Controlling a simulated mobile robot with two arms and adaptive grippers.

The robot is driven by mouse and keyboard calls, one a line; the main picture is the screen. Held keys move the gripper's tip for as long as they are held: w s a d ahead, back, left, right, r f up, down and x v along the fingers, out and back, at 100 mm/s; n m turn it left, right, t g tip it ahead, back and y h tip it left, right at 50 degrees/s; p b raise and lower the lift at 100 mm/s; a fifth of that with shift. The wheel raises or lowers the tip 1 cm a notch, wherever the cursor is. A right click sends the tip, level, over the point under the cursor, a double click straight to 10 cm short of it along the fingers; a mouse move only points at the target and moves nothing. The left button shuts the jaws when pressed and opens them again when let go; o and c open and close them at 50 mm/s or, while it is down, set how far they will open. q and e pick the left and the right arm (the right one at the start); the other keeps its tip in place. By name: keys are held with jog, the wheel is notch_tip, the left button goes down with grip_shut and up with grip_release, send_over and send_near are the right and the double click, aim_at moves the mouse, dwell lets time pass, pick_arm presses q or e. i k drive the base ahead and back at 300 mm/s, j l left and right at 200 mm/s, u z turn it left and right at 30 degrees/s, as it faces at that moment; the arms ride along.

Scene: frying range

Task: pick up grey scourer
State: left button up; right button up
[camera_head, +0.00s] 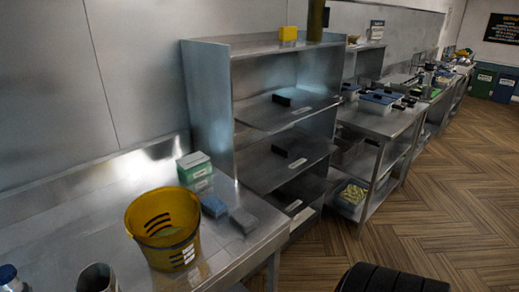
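The grey scourer (244,220) lies flat on the steel counter (213,262), close to its right edge. It looks like a small dark grey block. A blue pad (214,206) lies just to its left and a little behind it. A yellow bucket (163,228) with dark slots stands further left and nearer to me. Neither of my grippers is in view, so I cannot see whether they are open or shut.
A green-and-white box (194,167) stands behind the blue pad. A metal cylinder (97,278) stands at lower left. A steel shelf unit (210,110) rises behind the counter's right end. A black ribbed shape (390,279) shows at the bottom edge. The wooden floor at right is clear.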

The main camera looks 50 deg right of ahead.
aim_at(244, 222)
jog(key=z, duration=1.55)
jog(key=i+l+u, duration=0.25)
jog(key=i+l, duration=0.15)
jog(key=i, duration=0.1)
